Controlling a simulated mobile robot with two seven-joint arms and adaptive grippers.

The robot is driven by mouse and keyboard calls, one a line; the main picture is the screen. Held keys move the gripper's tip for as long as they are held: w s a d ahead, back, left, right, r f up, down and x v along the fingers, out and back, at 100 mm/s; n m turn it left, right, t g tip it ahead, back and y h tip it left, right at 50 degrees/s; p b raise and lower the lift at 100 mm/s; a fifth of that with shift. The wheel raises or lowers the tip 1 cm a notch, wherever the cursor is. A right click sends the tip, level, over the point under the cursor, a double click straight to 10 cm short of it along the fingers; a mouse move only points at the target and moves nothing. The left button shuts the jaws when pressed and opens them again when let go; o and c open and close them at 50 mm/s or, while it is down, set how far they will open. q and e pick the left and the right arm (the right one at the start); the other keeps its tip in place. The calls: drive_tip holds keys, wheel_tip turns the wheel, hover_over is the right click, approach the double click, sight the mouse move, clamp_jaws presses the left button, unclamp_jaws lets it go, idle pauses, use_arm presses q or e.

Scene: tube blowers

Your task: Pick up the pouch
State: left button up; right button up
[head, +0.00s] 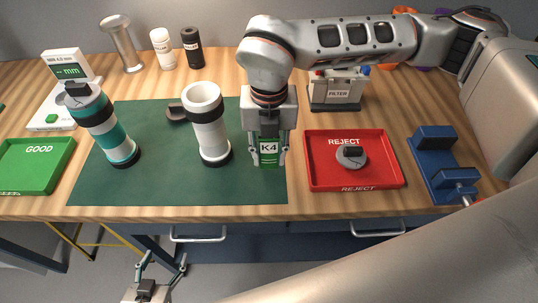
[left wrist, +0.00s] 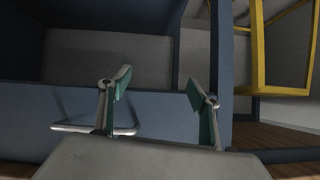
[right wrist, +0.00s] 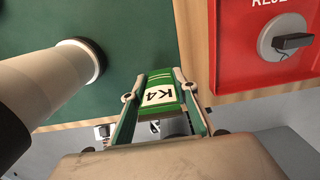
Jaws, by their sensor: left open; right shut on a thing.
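The pouch (head: 268,152) is green with a white K4 label. My right gripper (head: 267,158) is shut on it, with a finger on each side, near the right edge of the green mat. In the right wrist view the pouch (right wrist: 160,95) sits between the two fingers, label facing the camera. Whether it touches the mat is hard to tell. My left gripper (head: 158,268) is open and empty, low in front of the bench; its spread fingers also show in the left wrist view (left wrist: 158,95) before the blue bench front.
A white tube (head: 208,130) stands left of the pouch, and a teal-striped tube (head: 108,130) farther left. The red REJECT tray (head: 318,178) holds a grey disc (head: 351,156). A green GOOD tray (head: 62,152), blue vise (head: 432,150) and FILTER box (head: 338,106) surround the green mat (head: 180,185).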

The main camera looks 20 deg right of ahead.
use_arm(q)
drive_tip(key=shift+s+f+b, duration=0.1)
drive_tip(key=shift+f+b, duration=0.35)
drive_tip(key=shift+f, duration=0.15)
use_arm(e)
wheel_tip(320, 180, up, 19)
drive_tip(key=shift+f, duration=0.15)
